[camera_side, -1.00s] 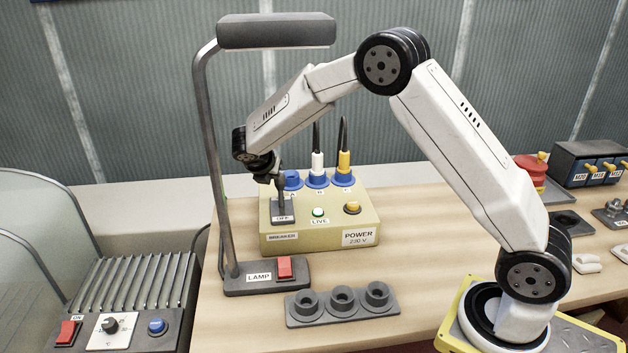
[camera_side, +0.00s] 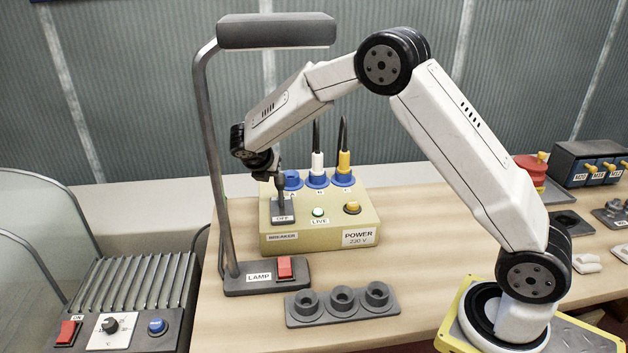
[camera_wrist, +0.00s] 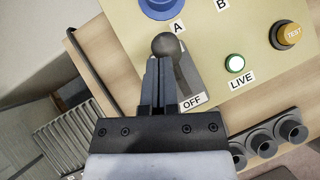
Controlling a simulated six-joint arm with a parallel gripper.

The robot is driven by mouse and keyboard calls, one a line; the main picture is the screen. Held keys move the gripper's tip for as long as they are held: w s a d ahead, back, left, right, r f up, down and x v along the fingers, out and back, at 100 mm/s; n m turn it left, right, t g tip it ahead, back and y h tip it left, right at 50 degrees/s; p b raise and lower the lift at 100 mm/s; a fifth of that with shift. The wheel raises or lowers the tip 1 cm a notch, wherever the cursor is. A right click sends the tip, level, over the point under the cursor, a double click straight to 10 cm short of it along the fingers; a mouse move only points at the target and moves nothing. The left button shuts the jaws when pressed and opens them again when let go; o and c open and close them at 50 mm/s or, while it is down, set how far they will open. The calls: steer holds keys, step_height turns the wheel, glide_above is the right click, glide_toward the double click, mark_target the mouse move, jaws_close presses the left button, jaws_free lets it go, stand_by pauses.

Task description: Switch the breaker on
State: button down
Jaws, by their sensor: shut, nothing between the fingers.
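The yellow power box (camera_side: 300,237) stands at the back of the bench, with a label reading POWER 230 V. Its breaker (camera_side: 283,212) is a dark plate with an upright lever at the box's left, and the plate shows OFF. In the wrist view the lever's round knob (camera_wrist: 165,44) shows just beyond my fingertips, above the OFF label (camera_wrist: 192,101). My gripper (camera_side: 273,172) is shut and empty, beside the top of the lever. It also shows in the wrist view (camera_wrist: 158,62), where its tips overlap the knob's lower edge. I cannot tell whether they touch.
A green LIVE light (camera_side: 319,212) and yellow TEST button (camera_side: 352,207) sit right of the breaker. Blue sockets with plugs (camera_side: 317,178) stand behind. The lamp (camera_side: 277,30) arches on the left, its post close to my wrist. A three-hole holder (camera_side: 341,304) lies in front.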

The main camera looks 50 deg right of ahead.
steer(key=v, duration=0.7)
steer(key=shift+d, duration=0.1)
steer(key=s+a+f+m+y, duration=0.2)
steer(key=s+f+m+y, duration=0.1)
steer(key=s+m, duration=0.8)
steer(key=s+a+f+m+y, duration=0.2)
steer(key=s+f+m+y, duration=0.2)
steer(key=s+m, duration=0.7)
steer(key=s, duration=0.4)
steer(key=shift+m+y, duration=0.3)
steer(key=shift+y, duration=0.1)
